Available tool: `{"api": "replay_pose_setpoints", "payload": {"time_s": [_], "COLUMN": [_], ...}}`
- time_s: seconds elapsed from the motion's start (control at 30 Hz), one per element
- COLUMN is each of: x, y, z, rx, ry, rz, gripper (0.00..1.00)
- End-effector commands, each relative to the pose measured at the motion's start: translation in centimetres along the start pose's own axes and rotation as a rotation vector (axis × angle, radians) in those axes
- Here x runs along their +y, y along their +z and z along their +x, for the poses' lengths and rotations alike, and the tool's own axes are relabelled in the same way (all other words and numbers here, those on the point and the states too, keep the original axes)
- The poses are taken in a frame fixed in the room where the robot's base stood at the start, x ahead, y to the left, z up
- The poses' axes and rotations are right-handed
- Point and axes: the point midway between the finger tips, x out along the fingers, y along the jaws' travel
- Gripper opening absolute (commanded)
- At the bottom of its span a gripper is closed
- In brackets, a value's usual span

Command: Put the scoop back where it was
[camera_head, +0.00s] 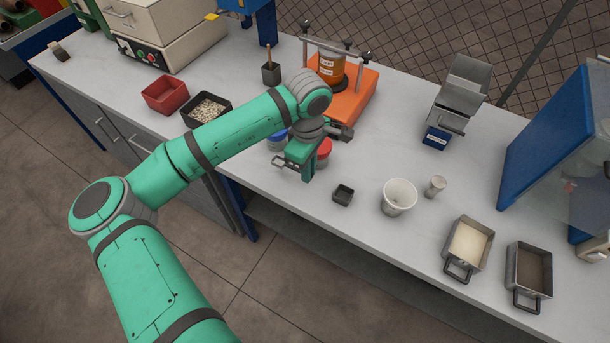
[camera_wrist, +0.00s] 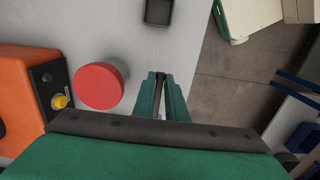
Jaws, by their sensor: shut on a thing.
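My gripper (camera_head: 308,178) hangs over the bench, in front of the orange machine and beside the red-lidded jar (camera_head: 323,150). In the wrist view its green fingers (camera_wrist: 160,100) are closed on a narrow dark piece (camera_wrist: 159,82), which I take to be the scoop's handle. The rest of the scoop is hidden, so its shape and tilt cannot be told. A black bin (camera_head: 188,119) of pale pellets stands left of my gripper. A small dark square cup (camera_head: 343,195) stands to its right; it also shows in the wrist view (camera_wrist: 158,12).
A blue-lidded jar (camera_head: 277,142) stands close behind my gripper, and the orange machine (camera_head: 358,100) is beyond. A red bin (camera_head: 165,95) is at left. A white cup (camera_head: 399,197), a small metal cup (camera_head: 435,187) and two metal pans (camera_head: 466,246) (camera_head: 529,274) stand at right.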

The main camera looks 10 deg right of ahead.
Motion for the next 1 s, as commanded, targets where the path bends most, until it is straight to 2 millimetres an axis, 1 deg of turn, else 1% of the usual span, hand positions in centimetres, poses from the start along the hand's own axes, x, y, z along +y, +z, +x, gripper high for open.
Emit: {"api": "replay_pose_setpoints", "payload": {"time_s": [0.17, 0.23, 0.4, 0.47, 0.87, 0.9, 0.93, 0.97, 1.0], "x": [0.3, 0.4, 0.4, 0.4, 0.4, 0.4, 0.4, 0.4, 0.4], "y": [-0.8, -1.4, -1.3, -1.3, -1.3, -1.3, -1.3, -1.3, -1.3], "z": [0.9, 1.6, 3.9, 4.3, 4.8, 4.8, 4.8, 4.8, 4.8], "rx": [0.0, 0.001, 0.001, 0.0, -0.001, 0.0, 0.0, 0.0, 0.0], "ry": [0.0, -0.002, -0.002, -0.001, 0.0, 0.001, 0.0, 0.0, 0.0], "rz": [-0.002, -0.002, 0.0, 0.0, -0.001, 0.0, 0.0, 0.0, 0.0], "gripper": [0.0, 0.0, 0.0, 0.0, 0.0, 0.19, 0.26, 0.3, 0.3]}}
